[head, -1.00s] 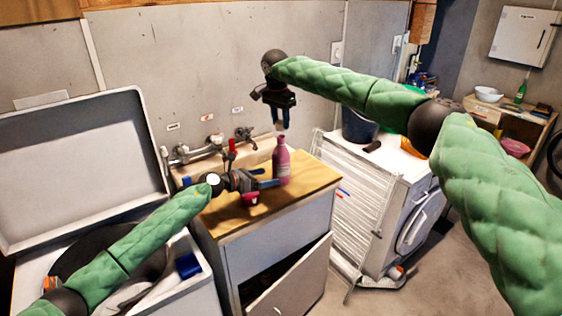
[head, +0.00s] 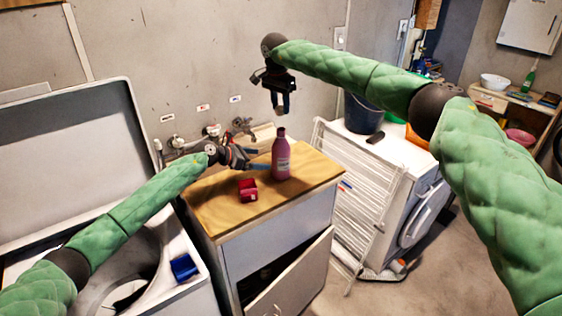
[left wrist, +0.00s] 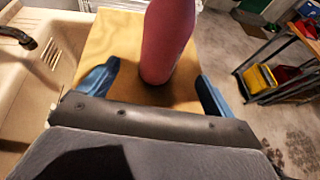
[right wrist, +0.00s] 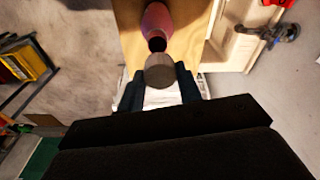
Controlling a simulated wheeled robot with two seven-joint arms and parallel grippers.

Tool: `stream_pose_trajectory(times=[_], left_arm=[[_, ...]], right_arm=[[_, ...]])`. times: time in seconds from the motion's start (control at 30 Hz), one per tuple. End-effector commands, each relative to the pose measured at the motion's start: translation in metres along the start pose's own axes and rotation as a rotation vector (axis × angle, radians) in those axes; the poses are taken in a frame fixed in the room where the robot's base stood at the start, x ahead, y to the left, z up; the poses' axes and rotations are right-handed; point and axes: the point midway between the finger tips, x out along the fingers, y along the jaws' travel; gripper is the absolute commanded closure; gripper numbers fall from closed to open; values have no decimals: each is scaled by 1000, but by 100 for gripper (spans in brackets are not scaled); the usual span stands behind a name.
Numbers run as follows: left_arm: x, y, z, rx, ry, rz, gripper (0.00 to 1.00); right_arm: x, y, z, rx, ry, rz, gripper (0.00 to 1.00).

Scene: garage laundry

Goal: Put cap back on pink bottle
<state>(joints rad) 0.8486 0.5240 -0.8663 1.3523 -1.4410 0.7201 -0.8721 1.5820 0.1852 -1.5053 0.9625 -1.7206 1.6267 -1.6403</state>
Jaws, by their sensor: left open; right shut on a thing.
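The pink bottle (head: 281,158) stands upright on the wooden counter top (head: 225,205), its dark neck open in the right wrist view (right wrist: 157,42). My left gripper (head: 262,167) is open beside it at counter height. In the left wrist view the bottle (left wrist: 167,40) stands between the blue fingers, with a finger spread on each side. My right gripper (head: 281,108) is above the bottle, shut on the grey cap (right wrist: 160,71). The cap is in the fingertips, above the bottle mouth and apart from it in the head view.
A small red box (head: 247,189) lies on the counter near its front edge. A white drying rack (head: 345,190) and a washing machine (head: 415,205) stand to the right. An open cabinet door (head: 300,275) hangs below.

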Motion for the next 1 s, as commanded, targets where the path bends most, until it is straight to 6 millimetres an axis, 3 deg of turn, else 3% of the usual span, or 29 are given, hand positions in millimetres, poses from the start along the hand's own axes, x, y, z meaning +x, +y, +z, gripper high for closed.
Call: stream_pose_trajectory(times=[0.4,0.6,1.0], left_arm=[[67,-1,1,-1,-1,-2,10],[92,-1,1,-1,-2,-1,10],[105,-1,1,0,-1,-1,10]], right_arm=[[0,0,0,0,0,0,86],[0,0,0,0,0,0,86],[0,0,0,0,0,0,86]])
